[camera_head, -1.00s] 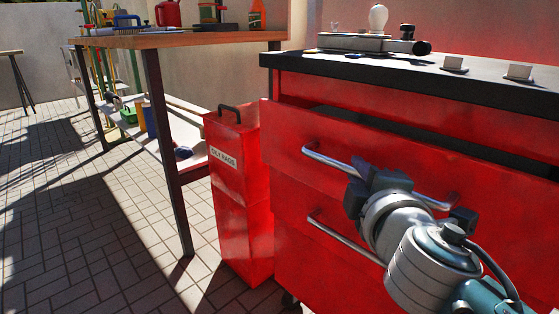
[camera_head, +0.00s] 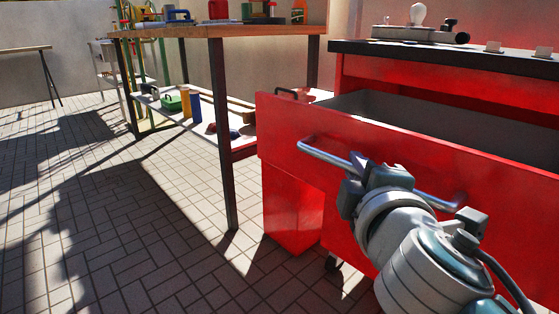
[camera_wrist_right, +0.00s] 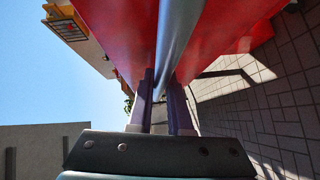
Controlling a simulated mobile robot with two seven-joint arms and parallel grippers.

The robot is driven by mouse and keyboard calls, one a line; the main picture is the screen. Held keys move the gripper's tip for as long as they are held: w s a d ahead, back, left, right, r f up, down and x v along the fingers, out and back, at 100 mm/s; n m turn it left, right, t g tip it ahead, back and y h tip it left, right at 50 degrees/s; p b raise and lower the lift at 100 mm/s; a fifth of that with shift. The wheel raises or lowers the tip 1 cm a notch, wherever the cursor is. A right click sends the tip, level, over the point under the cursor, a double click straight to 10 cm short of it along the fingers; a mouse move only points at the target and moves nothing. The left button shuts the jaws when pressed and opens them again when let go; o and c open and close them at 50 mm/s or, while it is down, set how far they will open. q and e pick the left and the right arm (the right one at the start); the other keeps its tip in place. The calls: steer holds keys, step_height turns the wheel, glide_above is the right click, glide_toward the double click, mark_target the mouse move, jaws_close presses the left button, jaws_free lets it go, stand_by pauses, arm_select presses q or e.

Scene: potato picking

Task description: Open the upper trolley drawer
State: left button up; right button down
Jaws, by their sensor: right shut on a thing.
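The red trolley (camera_head: 365,75) stands at the right under a dark top. Its upper drawer (camera_head: 285,120) is pulled well out, and its grey interior (camera_head: 400,105) shows. My right gripper (camera_head: 362,165) is shut on the drawer's silver bar handle (camera_head: 325,152) near the middle of the bar. In the right wrist view the handle (camera_wrist_right: 175,35) runs between the two fingers (camera_wrist_right: 163,100), with the red drawer front (camera_wrist_right: 120,30) behind it. My left gripper is not in view.
A red bin (camera_head: 290,210) stands partly hidden behind the drawer's left end. A wooden workbench (camera_head: 205,32) with tools and a lower shelf stands at the left. The tiled floor (camera_head: 130,220) in front is clear. Several items lie on the trolley top (camera_head: 480,55).

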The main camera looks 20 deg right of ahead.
stand_by(0.3)
steer(key=c, duration=0.8)
jaws_free()
steer(key=shift+c, duration=0.2)
steer(key=shift+s+a, duration=0.1)
steer(key=shift+s, duration=0.2)
steer(key=v, duration=0.9)
steer(key=shift+s, duration=0.15)
steer(key=shift+r, duration=0.1)
